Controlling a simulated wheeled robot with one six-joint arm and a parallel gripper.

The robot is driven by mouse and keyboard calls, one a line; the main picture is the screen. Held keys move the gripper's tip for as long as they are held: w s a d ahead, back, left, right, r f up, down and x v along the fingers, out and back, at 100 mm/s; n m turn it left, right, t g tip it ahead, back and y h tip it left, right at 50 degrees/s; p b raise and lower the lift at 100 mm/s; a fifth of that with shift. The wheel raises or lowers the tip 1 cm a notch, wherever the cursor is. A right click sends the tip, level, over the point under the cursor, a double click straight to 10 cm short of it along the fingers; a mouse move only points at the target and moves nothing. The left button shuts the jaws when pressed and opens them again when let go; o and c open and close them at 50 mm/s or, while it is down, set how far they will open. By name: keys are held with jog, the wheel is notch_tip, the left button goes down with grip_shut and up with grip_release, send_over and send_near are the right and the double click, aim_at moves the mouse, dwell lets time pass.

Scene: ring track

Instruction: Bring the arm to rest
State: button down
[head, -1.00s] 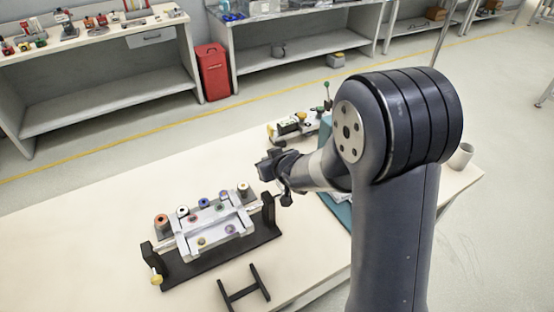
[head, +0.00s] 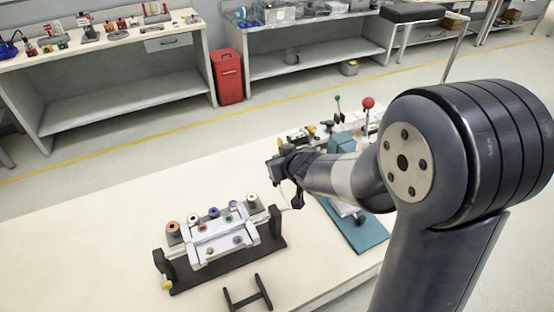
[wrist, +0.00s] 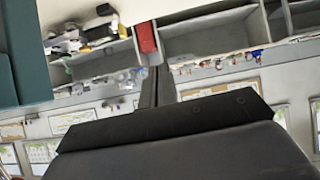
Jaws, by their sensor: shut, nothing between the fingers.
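My arm stands at the right of the head view, bent at a big dark joint, with its forearm reaching left over the white table (head: 110,215). My gripper (head: 277,170) is at the forearm's end, above and behind the right end of the fixture, holding nothing. In the wrist view its dark fingers (wrist: 156,86) are together, with the far benches behind them upside down. The black fixture (head: 225,268) carries a light tray (head: 222,243) with several coloured round parts. The gripper looks apart from it, though the gap is hard to judge.
A black H-shaped stand (head: 247,293) lies at the table's front. A teal-based device (head: 365,232) with a red-knobbed lever (head: 368,103) is partly hidden by my forearm. A red bin (head: 228,76) stands between the back benches. The table's left part is clear.

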jog(key=shift+s+d+r+p, duration=0.2)
jog(key=shift+s+r, duration=0.1)
jog(key=shift+r, duration=0.25)
jog(key=shift+s+d+r+p, duration=0.15)
jog(key=shift+s+r+p, duration=0.15)
jog(key=shift+r, duration=0.2)
jog(key=shift+s+d+r+p, duration=0.2)
jog(key=shift+s+r, duration=0.1)
jog(key=shift+r, duration=0.25)
jog(key=w+f+b, duration=0.1)
jog(key=f, duration=0.1)
jog(key=w+a+f+b, duration=0.1)
jog(key=w+f, duration=0.1)
jog(key=f, duration=0.1)
jog(key=w+a+f+b, duration=0.1)
jog(key=f+b, duration=0.1)
jog(key=f, duration=0.1)
jog(key=shift+w+a+f, duration=0.2)
jog(key=shift+w+a, duration=0.05)
jog(key=shift+w, duration=0.1)
notch_tip(320, 180, down, 2)
jog(key=shift+d+f+b, duration=0.15)
jog(key=shift+f+b, duration=0.05)
jog(key=shift+b, duration=0.65)
jog(key=shift+s+f+b, duration=0.15)
jog(key=shift+f+b, duration=0.35)
jog(key=shift+f, duration=0.25)
